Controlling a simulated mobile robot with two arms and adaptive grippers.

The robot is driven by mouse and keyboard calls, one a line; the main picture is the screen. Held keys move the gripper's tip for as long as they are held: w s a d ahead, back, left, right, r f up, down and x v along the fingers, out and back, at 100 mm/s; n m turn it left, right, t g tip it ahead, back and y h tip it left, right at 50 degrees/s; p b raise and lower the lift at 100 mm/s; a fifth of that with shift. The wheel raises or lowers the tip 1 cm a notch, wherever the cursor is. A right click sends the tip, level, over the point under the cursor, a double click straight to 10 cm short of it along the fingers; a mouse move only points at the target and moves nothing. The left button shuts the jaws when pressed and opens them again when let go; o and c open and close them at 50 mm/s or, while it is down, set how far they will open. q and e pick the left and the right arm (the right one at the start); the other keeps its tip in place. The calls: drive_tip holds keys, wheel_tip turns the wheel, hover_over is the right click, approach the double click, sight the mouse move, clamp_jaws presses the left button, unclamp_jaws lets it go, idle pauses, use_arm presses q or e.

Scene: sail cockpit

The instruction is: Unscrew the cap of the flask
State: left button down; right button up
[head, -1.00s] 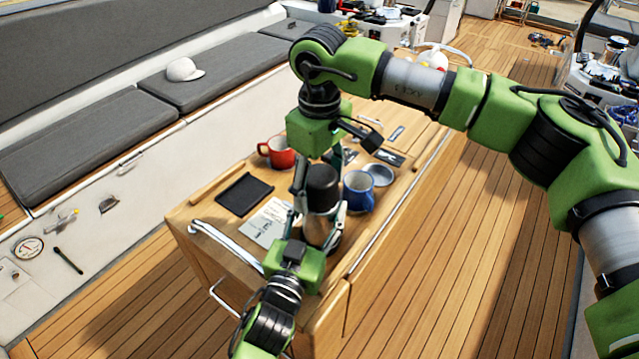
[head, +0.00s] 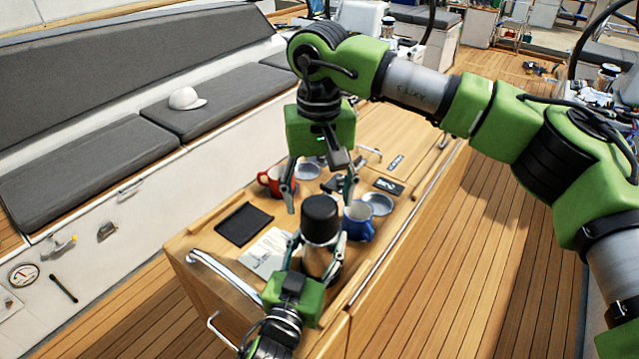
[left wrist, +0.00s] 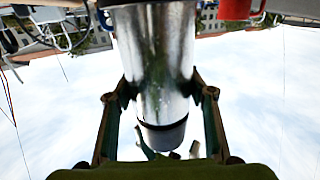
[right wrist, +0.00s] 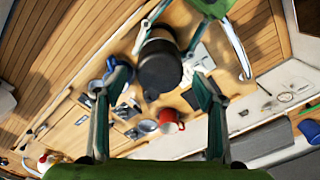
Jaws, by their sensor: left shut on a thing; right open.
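The flask (head: 317,262) is a shiny metal cylinder standing upright, with its black cap (head: 320,218) on top. My left gripper (head: 319,250) is shut around the flask's body from the near side. The left wrist view shows the metal body (left wrist: 160,65) between its fingers, with the dark cap (left wrist: 163,136) at the lower end of that picture. My right gripper (head: 319,198) is open and empty, pointing down just above the cap. In the right wrist view the cap (right wrist: 160,66) lies between and beyond its spread fingers. The flask's underside is hidden.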

sight(320, 208)
drive_tip(key=m, duration=0.4)
drive_tip(key=shift+r, duration=0.2)
drive_tip(key=m, duration=0.4)
drive_tip(key=shift+r, duration=0.15)
drive_tip(key=m, duration=0.4)
drive_tip(key=shift+r, duration=0.2)
drive_tip(key=m, duration=0.4)
drive_tip(key=shift+r, duration=0.15)
drive_tip(key=m, duration=0.4)
drive_tip(key=shift+r, duration=0.2)
drive_tip(key=m, duration=0.4)
drive_tip(key=shift+r, duration=0.15)
drive_tip(key=m, duration=0.3)
drive_tip(key=shift+r, duration=0.15)
drive_tip(key=m, duration=0.4)
drive_tip(key=shift+r+m, duration=0.15)
drive_tip(key=shift+m, duration=0.15)
drive_tip(key=shift+f, duration=4)
